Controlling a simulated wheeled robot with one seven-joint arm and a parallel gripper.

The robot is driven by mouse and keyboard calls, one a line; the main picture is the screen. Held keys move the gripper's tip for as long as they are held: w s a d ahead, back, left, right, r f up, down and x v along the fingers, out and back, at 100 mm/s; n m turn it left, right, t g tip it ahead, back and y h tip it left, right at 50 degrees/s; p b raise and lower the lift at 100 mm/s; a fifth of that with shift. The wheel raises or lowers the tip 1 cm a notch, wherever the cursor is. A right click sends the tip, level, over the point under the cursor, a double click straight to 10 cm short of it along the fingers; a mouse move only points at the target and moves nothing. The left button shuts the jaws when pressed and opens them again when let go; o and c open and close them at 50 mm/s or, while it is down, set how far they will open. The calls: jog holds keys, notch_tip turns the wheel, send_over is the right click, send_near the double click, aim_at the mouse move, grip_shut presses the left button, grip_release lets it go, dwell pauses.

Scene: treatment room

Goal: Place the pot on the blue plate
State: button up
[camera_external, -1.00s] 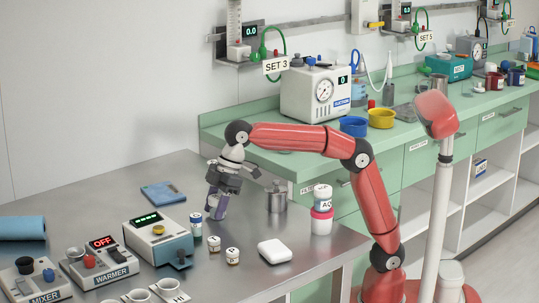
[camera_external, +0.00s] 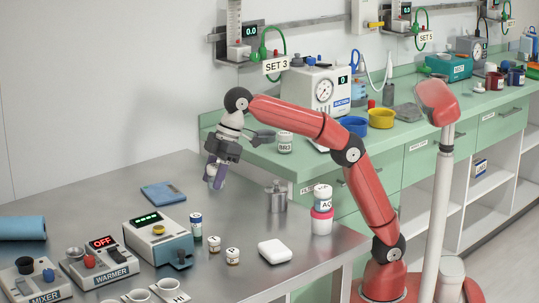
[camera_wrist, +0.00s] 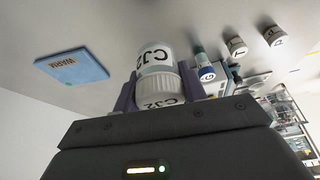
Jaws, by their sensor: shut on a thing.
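The pot (camera_wrist: 154,56) is a small white jar with a ridged lid, marked CJ2 on its side and lid. In the wrist view it sits between the purple fingers of my gripper (camera_external: 215,178), which is shut on it. In the external view the pot is mostly hidden by the fingers. My gripper is raised above the table.
A boxed device with a green display (camera_external: 158,240) stands in front of the plate. The table around the plate is clear.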

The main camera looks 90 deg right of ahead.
jog(key=shift+d+r, duration=0.25)
jog(key=shift+d, duration=0.05)
jog(key=s+d+f+m+h, duration=0.1)
jog(key=d+f+m, duration=0.1)
jog(key=d, duration=0.4)
jog(key=s+d+f+m+h, duration=0.1)
jog(key=d+m, duration=0.1)
jog(key=d, duration=0.4)
jog(key=s+d+f+m, duration=0.1)
jog(key=d+f+m, duration=0.1)
jog(key=d, duration=0.4)
jog(key=shift+f+m+t+h, duration=0.3)
jog(key=shift+m+t+h, duration=0.1)
jog(key=shift+m, duration=0.2)
jog(key=w+a+r+n, duration=0.1)
jog(key=a+r+n, duration=0.1)
jog(key=a, duration=0.4)
jog(key=w+a+r+n+y, duration=0.1)
jog(key=a+r+n, duration=0.1)
jog(key=a, duration=0.3)
jog(key=w+a+r+n+y, duration=0.1)
jog(key=a+n, duration=0.1)
jog(key=a, duration=0.4)
jog(key=shift+w+a+r+n+g, duration=0.1)
jog(key=shift+a+r+n+g, duration=0.2)
jog(key=shift+r+n+g, duration=0.1)
jog(key=shift+a+r+n+y, duration=0.15)
jog(key=shift+a+n+y, duration=0.15)
jog(key=shift+a+y, duration=0.15)
